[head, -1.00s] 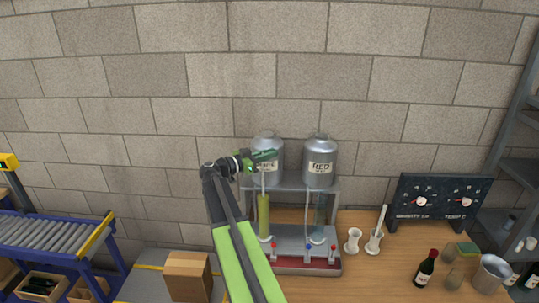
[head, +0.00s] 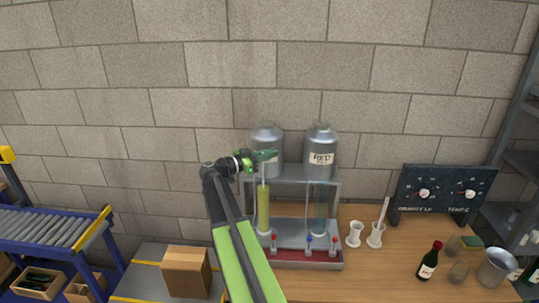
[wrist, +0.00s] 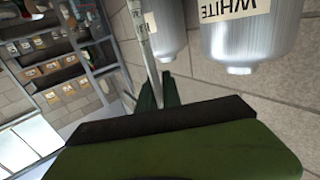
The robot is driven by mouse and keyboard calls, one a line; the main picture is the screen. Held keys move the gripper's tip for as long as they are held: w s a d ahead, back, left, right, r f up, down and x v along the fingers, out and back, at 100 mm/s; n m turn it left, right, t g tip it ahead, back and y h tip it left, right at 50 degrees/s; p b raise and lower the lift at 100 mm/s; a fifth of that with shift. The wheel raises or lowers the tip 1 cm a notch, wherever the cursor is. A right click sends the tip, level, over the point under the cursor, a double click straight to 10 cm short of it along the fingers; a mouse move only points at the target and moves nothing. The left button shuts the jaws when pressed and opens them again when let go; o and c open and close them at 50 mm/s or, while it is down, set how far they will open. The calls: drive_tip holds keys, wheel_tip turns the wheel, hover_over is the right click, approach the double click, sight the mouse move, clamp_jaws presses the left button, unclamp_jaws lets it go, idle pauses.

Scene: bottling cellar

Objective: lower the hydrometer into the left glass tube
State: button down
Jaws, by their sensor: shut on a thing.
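My gripper (head: 266,156) is shut on the hydrometer, in front of the left metal tank. In the wrist view the pale, thin stem of the hydrometer (wrist: 146,50) stands up from between my jaws. In the head view its lower part (head: 263,173) hangs below my gripper, over the left glass tube (head: 263,212), which holds yellow-green liquid. The hydrometer's lower end is too small to tell whether it is inside the tube's mouth. The right glass tube (head: 319,212) stands to the right and looks bluish and clear.
Two metal tanks sit above the tubes, the right one labelled RED (head: 321,150), the left one WHITE (wrist: 240,35). Small valves (head: 309,240) line the rack's front. White vessels (head: 355,234), a bottle (head: 428,263) and a gauge panel (head: 443,195) stand to the right.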

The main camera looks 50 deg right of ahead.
drive_tip(key=shift+f, duration=0.3)
drive_tip(key=c, duration=1.5)
unclamp_jaws()
drive_tip(key=shift+o, duration=0.2)
drive_tip(key=v, duration=1.7)
drive_tip(key=shift+a, duration=0.25)
drive_tip(key=shift+w, duration=0.1)
